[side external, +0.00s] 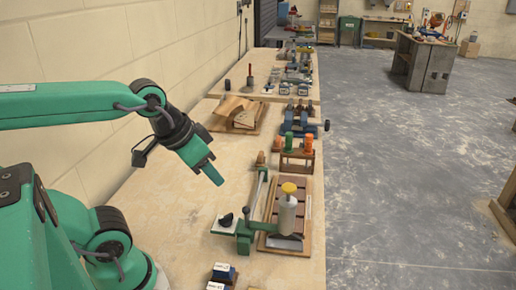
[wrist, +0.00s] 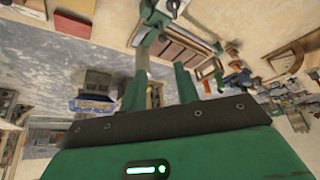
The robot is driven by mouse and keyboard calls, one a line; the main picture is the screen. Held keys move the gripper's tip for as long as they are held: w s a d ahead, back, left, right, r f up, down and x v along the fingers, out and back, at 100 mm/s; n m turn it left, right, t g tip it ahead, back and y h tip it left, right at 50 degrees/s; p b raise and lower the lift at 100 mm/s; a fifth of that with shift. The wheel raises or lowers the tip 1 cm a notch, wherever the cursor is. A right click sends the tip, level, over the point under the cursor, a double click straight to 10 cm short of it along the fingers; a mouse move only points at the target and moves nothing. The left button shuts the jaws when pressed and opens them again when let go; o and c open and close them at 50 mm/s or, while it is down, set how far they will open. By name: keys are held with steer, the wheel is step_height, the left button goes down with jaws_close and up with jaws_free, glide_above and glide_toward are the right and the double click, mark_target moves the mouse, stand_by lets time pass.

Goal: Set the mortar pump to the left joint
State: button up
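A green fixture (side external: 246,237) with a grey cylinder (side external: 287,215) under a yellow cap (side external: 289,188) stands on a slatted brown board (side external: 306,212) on the bench. I cannot tell for sure which part is the mortar pump. A small black knob (side external: 226,219) on a pale plate sits at its left. No joint is clearly marked. My gripper (side external: 216,180) is in the air, above and left of the fixture, apart from it. In the wrist view its two green fingers (wrist: 160,88) are spread with nothing visibly held. The slatted board (wrist: 185,45) shows beyond them.
A rack with orange and green handles (side external: 297,155) stands behind the board. A wooden piece (side external: 238,112) lies farther back left. The bench between my arm and the fixture is mostly clear; a wall runs along the left.

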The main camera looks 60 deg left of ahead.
steer(key=shift+o, duration=0.7)
steer(key=m+g, duration=0.5)
steer(key=m, duration=0.1)
glide_above(246, 213)
steer(key=f, duration=0.5)
steer(key=a+f, duration=0.1)
steer(key=f, duration=0.2)
steer(key=shift+f, duration=0.2)
steer(key=shift+w+f+m+g, duration=0.3)
steer(key=shift+f+m, duration=0.1)
steer(key=shift+f, duration=0.1)
steer(key=shift+f, duration=0.1)
steer(key=shift+f, duration=3.75)
jaws_close()
